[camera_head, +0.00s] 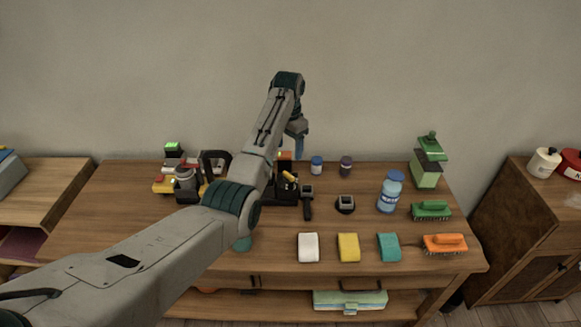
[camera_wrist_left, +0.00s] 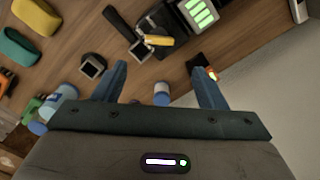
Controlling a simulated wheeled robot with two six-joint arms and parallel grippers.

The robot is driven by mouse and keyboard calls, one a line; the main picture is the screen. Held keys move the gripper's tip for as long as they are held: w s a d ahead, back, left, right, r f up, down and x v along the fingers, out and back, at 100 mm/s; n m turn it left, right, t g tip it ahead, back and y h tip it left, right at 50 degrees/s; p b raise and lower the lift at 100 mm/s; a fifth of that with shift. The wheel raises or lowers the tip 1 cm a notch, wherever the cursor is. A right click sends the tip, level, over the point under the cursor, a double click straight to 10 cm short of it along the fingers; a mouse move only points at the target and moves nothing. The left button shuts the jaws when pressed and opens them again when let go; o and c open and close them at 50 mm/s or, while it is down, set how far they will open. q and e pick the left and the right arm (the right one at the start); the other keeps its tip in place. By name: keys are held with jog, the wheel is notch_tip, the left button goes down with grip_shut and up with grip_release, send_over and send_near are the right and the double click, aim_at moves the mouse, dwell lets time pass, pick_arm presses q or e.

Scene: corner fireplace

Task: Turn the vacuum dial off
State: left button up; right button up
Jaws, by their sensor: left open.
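A black device (camera_head: 284,190) with a yellow-orange handle or knob (camera_head: 290,177) stands mid-table, partly behind my left arm. In the left wrist view the yellow piece (camera_wrist_left: 160,40) shows beside a panel with green lit bars (camera_wrist_left: 198,12). I cannot tell for sure which part is the vacuum dial or how it is turned. My left gripper (camera_head: 299,150) hangs above the back of the table, over and behind the device. Its blue fingers are apart in the left wrist view (camera_wrist_left: 158,65), with nothing held between them. My right gripper is not in view.
A small blue bottle (camera_head: 316,166) and a dark jar (camera_head: 346,166) stand at the back. A black square-topped piece (camera_head: 345,203), a blue bottle (camera_head: 390,192), brushes (camera_head: 431,210) and sponges (camera_head: 348,247) occupy the right. A yellow-grey machine (camera_head: 187,183) stands left.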

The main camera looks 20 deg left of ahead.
pick_arm(q)
jog(key=p, duration=0.2)
send_over(288, 175)
notch_tip(288, 175, down, 5)
jog(key=shift+r, duration=0.15)
notch_tip(288, 175, down, 4)
jog(key=shift+w+f, duration=0.15)
jog(key=shift+f, duration=0.6)
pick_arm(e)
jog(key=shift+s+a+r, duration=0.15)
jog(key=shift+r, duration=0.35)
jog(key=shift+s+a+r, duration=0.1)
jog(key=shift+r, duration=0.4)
pick_arm(q)
jog(key=c, duration=1)
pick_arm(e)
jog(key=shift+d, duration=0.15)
